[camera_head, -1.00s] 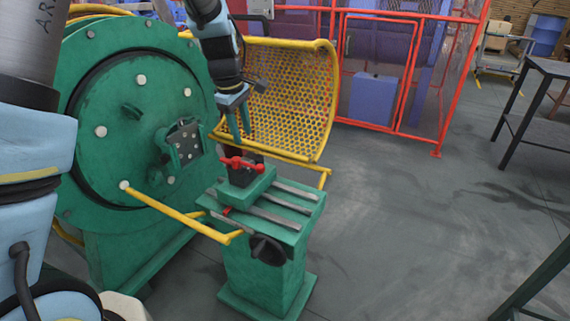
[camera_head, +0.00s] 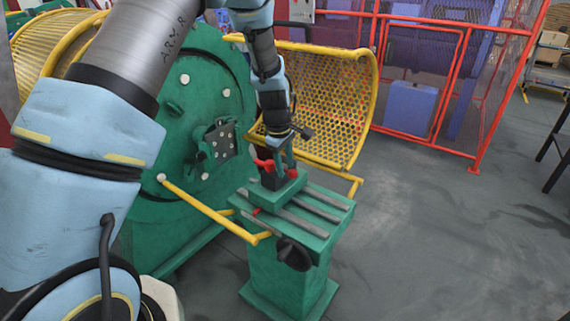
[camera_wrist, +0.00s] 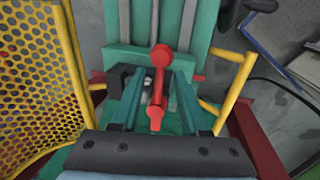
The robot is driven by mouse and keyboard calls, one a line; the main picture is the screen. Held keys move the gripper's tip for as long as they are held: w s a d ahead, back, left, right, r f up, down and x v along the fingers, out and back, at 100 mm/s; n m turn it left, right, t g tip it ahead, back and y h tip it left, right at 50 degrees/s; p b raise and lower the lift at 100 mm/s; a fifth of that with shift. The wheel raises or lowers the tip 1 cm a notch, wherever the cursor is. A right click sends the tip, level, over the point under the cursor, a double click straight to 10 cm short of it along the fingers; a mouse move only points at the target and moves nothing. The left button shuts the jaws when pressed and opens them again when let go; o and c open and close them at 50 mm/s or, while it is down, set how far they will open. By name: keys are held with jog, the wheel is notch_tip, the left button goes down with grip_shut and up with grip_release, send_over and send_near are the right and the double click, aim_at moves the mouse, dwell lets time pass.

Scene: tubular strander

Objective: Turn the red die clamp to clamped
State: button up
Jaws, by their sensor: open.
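The red die clamp (camera_head: 264,166) sits on top of the dark block of the green stand. In the wrist view the clamp (camera_wrist: 158,80) is a red bar with a round knob, lying lengthwise in the picture. My gripper (camera_head: 284,165) is down at the clamp and covers part of it in the head view. In the wrist view my gripper (camera_wrist: 157,92) is open, with one finger on each side of the red bar. Gaps show between the bar and both fingers. The clamp's lower mount is partly hidden.
The green stand (camera_head: 290,265) has grey rails and a black handwheel (camera_head: 294,254). A green disc machine (camera_head: 190,110) stands left, with a yellow bar (camera_head: 210,213) in front. A yellow mesh guard (camera_head: 335,100) curves behind my gripper. Open floor lies to the right.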

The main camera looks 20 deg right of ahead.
grip_shut()
dwell(1.4)
